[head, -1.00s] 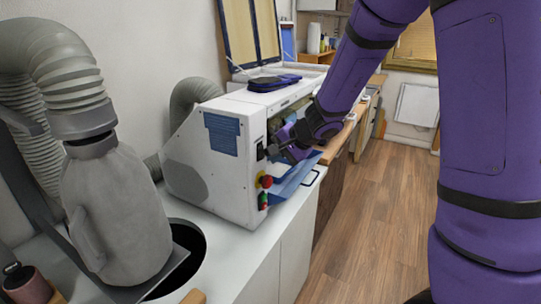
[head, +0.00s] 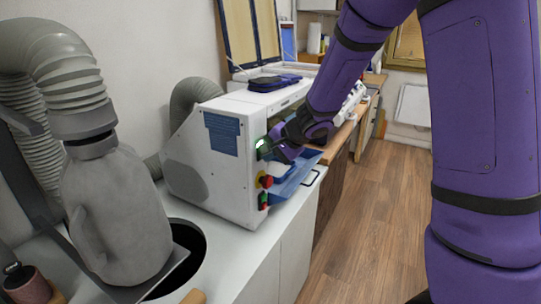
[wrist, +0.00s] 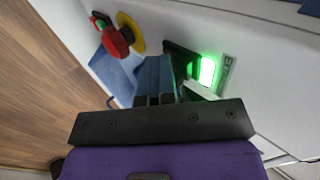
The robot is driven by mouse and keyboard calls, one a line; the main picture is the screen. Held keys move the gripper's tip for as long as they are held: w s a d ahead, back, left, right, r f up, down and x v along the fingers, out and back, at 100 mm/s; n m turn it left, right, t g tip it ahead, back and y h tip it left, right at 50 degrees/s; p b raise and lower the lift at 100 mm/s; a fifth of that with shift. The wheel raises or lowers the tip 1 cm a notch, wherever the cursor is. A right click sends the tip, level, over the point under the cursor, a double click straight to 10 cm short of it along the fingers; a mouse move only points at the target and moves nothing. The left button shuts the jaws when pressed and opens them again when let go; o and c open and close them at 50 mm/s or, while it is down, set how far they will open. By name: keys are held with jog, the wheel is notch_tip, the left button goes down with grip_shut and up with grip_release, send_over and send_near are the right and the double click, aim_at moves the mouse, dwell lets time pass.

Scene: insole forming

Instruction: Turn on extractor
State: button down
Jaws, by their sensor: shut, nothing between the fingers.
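The extractor (head: 205,165) is a white box-shaped machine on the counter with a blue label on its side. Its rocker switch (head: 261,143) on the front panel glows green. The lit switch also shows brightly in the wrist view (wrist: 207,71), in a dark frame. My gripper (head: 268,149) is shut and empty, with its fingertips at the switch. In the wrist view the fingertips (wrist: 160,68) are right beside the lit part; whether they touch it I cannot tell.
A red emergency stop (head: 266,181) on a yellow base and a green button (head: 263,199) sit below the switch. Blue flaps (head: 295,178) stick out from the machine's front. A grey hose and bag (head: 110,215) stand at the left. The wooden floor at right is clear.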

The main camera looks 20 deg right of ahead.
jog(key=shift+r, duration=0.15)
jog(key=shift+r, duration=0.7)
jog(key=v, duration=1)
jog(key=shift+s+d+r, duration=0.2)
jog(key=shift+s, duration=0.05)
jog(key=shift+d+f, duration=0.1)
jog(key=shift+d, duration=0.1)
